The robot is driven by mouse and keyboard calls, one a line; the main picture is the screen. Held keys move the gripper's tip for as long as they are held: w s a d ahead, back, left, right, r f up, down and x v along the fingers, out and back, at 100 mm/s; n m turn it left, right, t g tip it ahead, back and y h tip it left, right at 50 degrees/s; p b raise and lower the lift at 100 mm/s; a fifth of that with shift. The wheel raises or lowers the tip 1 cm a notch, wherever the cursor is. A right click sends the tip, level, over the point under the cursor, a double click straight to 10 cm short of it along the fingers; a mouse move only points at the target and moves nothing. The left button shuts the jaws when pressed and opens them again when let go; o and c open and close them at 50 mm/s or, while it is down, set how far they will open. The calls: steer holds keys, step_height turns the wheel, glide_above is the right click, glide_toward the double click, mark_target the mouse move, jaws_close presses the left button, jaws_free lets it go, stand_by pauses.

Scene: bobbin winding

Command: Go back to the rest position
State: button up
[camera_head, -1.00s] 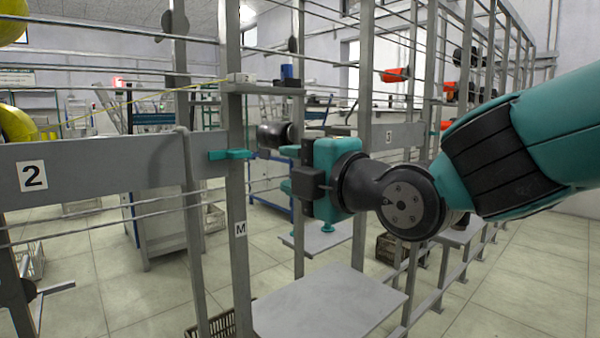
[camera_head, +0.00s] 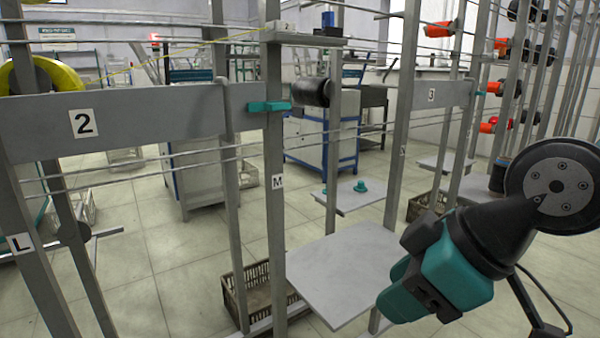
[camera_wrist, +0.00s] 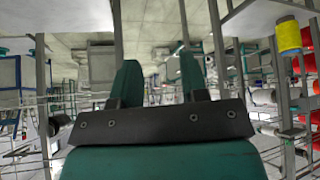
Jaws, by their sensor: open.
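My gripper (camera_wrist: 158,82) shows in the wrist view as two teal fingers set apart, with nothing between them. In the head view my gripper's teal body (camera_head: 455,275) is at the lower right, angled down and left, beside the right edge of a grey shelf plate (camera_head: 335,268). Its fingertips are hard to make out there. No thing is held.
A grey rack with a plate marked 2 (camera_head: 150,122) spans the left. A teal clip (camera_head: 268,106) and a dark cylinder (camera_head: 311,92) sit on it. A crate (camera_head: 250,292) stands on the floor. Orange-red bobbins (camera_head: 438,29) hang at the right. Open floor lies at left.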

steer(key=s+d+m+g+h+p, duration=0.2)
steer(key=s+d+m+g, duration=0.2)
steer(key=s, duration=0.4)
step_height(320, 180, up, 17)
steer(key=p, duration=1.7)
steer(key=shift+w+a+f, duration=0.15)
steer(key=shift+w+a, duration=0.15)
steer(key=shift+w, duration=0.05)
